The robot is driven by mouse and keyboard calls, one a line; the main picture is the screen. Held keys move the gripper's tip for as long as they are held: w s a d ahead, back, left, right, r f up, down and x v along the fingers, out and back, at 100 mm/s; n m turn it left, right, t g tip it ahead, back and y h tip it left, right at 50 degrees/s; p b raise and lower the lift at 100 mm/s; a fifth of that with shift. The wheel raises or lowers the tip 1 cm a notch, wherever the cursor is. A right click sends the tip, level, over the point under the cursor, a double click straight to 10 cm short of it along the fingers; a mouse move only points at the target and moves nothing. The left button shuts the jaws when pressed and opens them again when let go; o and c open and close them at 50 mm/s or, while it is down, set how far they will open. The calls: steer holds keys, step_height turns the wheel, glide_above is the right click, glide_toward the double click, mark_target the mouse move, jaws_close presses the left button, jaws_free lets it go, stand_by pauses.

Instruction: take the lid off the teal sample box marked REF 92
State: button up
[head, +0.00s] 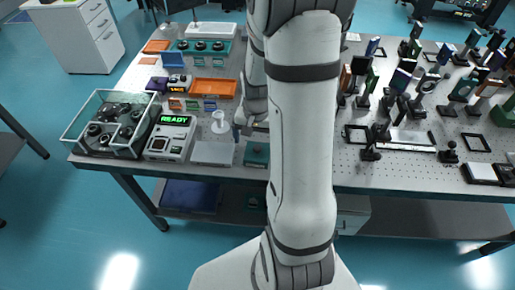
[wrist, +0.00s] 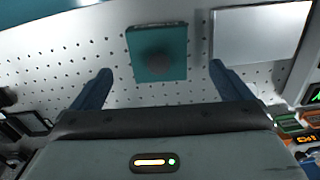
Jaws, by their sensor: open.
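A square teal box (head: 256,154) sits near the front edge of the table, just left of my arm in the head view. In the wrist view the teal box (wrist: 143,64) lies ahead of the fingers, with a dark round knob or patch at the middle of its top. No marking on it is readable. The lid appears to be on. My gripper (wrist: 162,86) is open and empty, its two blue fingers spread wider than the box, and the box shows between and beyond their tips. In the head view my arm hides part of the gripper.
A flat silver-grey plate (head: 212,153) lies beside the box, also in the wrist view (wrist: 262,34). Further left stand a white pedestal (head: 220,123), a READY device (head: 170,138) and a glass tank (head: 78,128). An orange tray (head: 213,88) lies behind. Many optics mounts crowd the right side.

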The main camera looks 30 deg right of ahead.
mark_target(257, 148)
steer(key=shift+d+f+p, duration=0.2)
steer(key=shift+f+p, duration=0.2)
steer(key=shift+f, duration=1.85)
steer(key=shift+w, duration=0.1)
steer(key=c, duration=1.1)
